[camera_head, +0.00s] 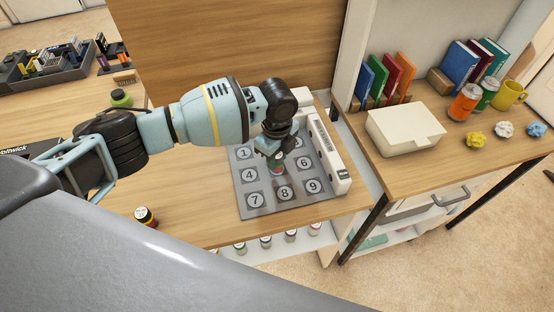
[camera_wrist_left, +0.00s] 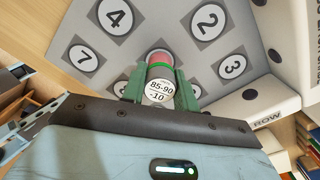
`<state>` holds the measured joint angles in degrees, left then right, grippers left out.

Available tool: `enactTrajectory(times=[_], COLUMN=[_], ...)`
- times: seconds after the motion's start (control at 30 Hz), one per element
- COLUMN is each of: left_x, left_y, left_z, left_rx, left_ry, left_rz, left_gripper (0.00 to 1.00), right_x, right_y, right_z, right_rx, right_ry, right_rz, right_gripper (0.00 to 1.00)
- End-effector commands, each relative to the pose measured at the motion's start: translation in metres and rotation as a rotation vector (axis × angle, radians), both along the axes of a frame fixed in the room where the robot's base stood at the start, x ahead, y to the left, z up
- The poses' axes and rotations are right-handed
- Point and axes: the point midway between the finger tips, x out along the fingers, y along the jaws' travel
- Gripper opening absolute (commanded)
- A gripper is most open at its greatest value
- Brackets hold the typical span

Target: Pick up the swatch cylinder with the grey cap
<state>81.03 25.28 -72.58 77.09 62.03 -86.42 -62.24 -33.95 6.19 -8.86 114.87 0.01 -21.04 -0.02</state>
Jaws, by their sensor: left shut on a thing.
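My left gripper (camera_head: 276,158) reaches down over the middle of the grey numbered board (camera_head: 262,202). Its green fingers are shut on a small swatch cylinder (camera_wrist_left: 160,72), one finger on each side. The cylinder has a red part and a white label reading "85-90 -10". In the head view it is mostly hidden by the gripper, near the middle of the board between 4 and 6. I cannot tell its cap colour clearly, nor whether it touches the board. My right gripper is in neither view.
A white block (camera_head: 326,150) stands along the board's right edge. Another cylinder (camera_head: 146,217) with a dark cap stands near the table's front edge. Several cylinders (camera_head: 265,241) stand on a lower shelf. A white box (camera_head: 405,130), books and cans occupy the right desk.

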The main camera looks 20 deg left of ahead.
Motion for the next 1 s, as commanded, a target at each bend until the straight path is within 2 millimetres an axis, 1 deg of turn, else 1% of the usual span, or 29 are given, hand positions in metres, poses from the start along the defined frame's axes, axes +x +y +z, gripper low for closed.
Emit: enactTrajectory(times=[0.17, 0.27, 0.37, 0.5, 0.67, 1.0], left_x=[0.000, 0.001, 0.001, 0.001, -0.028, -0.104], left_y=[0.000, 0.000, 0.000, 0.000, 0.006, 0.018], left_z=[0.002, 0.007, 0.016, 0.037, 0.040, 0.046], left_rx=[0.000, -0.002, -0.001, -0.002, 0.001, 0.001], left_ry=[-0.001, -0.002, -0.002, -0.003, -0.001, -0.001], left_rz=[0.000, 0.000, 0.000, -0.001, -0.002, -0.002], left_gripper=[0.07, 0.07, 0.07, 0.07, 0.07, 0.07], right_x=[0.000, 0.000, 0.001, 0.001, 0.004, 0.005], right_y=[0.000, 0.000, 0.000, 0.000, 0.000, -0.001], right_z=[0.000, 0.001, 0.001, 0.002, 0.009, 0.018], right_rx=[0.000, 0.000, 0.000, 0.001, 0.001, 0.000], right_ry=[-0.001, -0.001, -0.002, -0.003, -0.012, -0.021], right_rz=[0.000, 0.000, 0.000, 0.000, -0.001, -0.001], right_gripper=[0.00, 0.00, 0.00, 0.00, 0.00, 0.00])
